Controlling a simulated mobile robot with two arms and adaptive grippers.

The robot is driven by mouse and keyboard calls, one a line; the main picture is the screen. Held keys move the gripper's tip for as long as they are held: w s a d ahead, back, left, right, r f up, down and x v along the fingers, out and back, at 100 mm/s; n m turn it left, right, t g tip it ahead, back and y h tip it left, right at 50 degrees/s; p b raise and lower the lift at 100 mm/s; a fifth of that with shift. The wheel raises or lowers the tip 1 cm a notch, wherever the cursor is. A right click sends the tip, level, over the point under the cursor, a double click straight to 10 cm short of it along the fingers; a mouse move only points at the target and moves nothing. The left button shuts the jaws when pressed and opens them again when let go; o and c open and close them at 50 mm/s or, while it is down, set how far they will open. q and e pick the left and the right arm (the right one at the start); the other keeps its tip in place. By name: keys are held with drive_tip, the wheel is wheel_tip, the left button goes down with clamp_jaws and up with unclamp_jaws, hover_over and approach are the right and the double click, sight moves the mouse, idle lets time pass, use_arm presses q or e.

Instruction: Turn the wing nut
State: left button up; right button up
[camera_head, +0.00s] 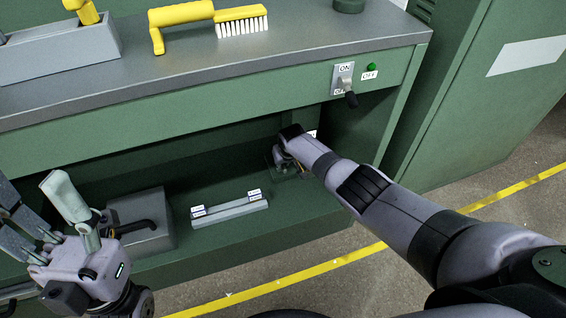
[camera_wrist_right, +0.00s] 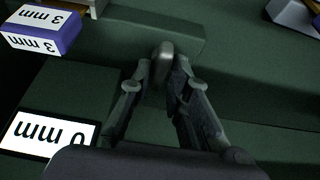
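The wing nut (camera_wrist_right: 163,60) shows in the right wrist view as a rounded grey piece in front of a dark green block. My right gripper (camera_wrist_right: 162,72) has its two fingertips on either side of it, and they appear to touch it. In the head view my right gripper (camera_head: 290,160) reaches into the open bay under the workbench; its fingers and the wing nut are mostly hidden there. My left gripper (camera_head: 32,190) is open and empty at the lower left, in front of the bay, with its fingers pointing up.
A white 0 mm label (camera_wrist_right: 45,135) and a purple 3 mm block (camera_wrist_right: 40,35) lie left of the fingers. A grey labelled bar (camera_head: 230,212) and a grey box (camera_head: 140,222) are on the shelf. An ON/OFF switch (camera_head: 343,78) is above.

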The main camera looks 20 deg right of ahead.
drive_tip(key=shift+o, duration=1.3)
drive_tip(key=shift+r, duration=0.1)
drive_tip(key=v, duration=1.1)
drive_tip(key=shift+s+r, duration=0.25)
drive_tip(key=shift+r, duration=0.1)
drive_tip(key=shift+f, duration=0.1)
